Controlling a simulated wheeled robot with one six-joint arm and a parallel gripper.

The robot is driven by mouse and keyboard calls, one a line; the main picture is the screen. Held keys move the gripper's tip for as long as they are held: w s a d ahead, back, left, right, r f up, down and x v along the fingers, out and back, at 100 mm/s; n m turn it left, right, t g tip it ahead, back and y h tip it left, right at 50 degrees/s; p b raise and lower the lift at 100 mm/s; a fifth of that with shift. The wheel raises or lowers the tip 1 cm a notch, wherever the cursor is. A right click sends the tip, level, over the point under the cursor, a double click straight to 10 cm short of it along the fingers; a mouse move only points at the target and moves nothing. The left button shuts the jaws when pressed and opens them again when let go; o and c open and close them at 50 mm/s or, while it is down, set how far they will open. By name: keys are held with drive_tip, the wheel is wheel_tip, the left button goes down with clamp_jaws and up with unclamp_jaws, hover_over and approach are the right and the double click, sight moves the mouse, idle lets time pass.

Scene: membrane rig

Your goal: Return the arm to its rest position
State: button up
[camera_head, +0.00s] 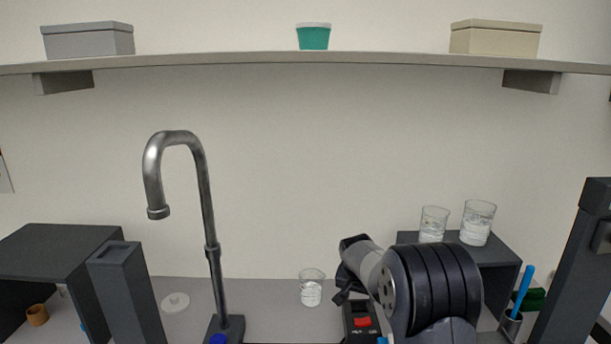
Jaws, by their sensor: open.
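My arm stands at the lower right of the head view, its rounded dark joint closest to the camera. Its grey link runs left and away to the dark end, where my gripper (346,288) shows only in part. The gripper is open, and I see nothing held in it. It is above the bench, just right of a glass beaker (311,291) in this view. The arm's own links hide most of the gripper.
A metal faucet (207,200) rises left of centre. A black box with a red switch (361,321) is just below the gripper. Two beakers (433,224) (478,223) stand on a dark riser (505,262) behind the arm. A dark post (575,270) is at right.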

drive_tip(key=shift+v, duration=0.9)
drive_tip(key=shift+a, duration=0.15)
